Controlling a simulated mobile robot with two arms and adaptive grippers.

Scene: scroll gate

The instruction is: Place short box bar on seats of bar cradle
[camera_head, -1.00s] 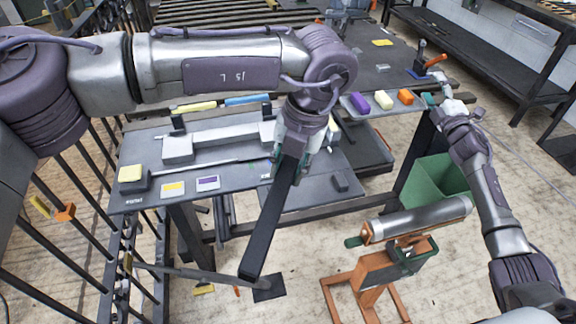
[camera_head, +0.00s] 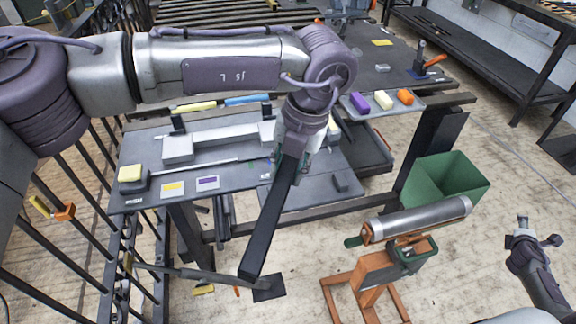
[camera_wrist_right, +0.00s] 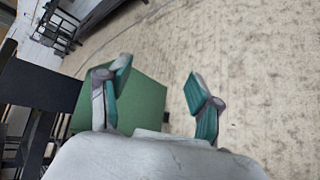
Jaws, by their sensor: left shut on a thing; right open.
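A long black box bar (camera_head: 264,235) hangs tilted from my left gripper (camera_head: 292,160), which is shut around its upper end. The bar's lower end is in front of the table, above the floor. A grey fixture (camera_head: 220,141) with raised end blocks, which looks like the bar cradle, sits on the table behind and left of the gripper; its right end is partly hidden by my left arm. My right gripper (camera_head: 532,238) is at the far right, away from the table. In the right wrist view its fingers (camera_wrist_right: 158,88) are apart and empty.
The dark table (camera_head: 130,198) carries yellow and purple labels, a yellow block (camera_head: 130,173) and a tray (camera_head: 372,108) of coloured pieces. A green bin (camera_head: 448,180) and an orange stand with a metal cylinder (camera_head: 425,218) stand right of the table. Black railings line the left.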

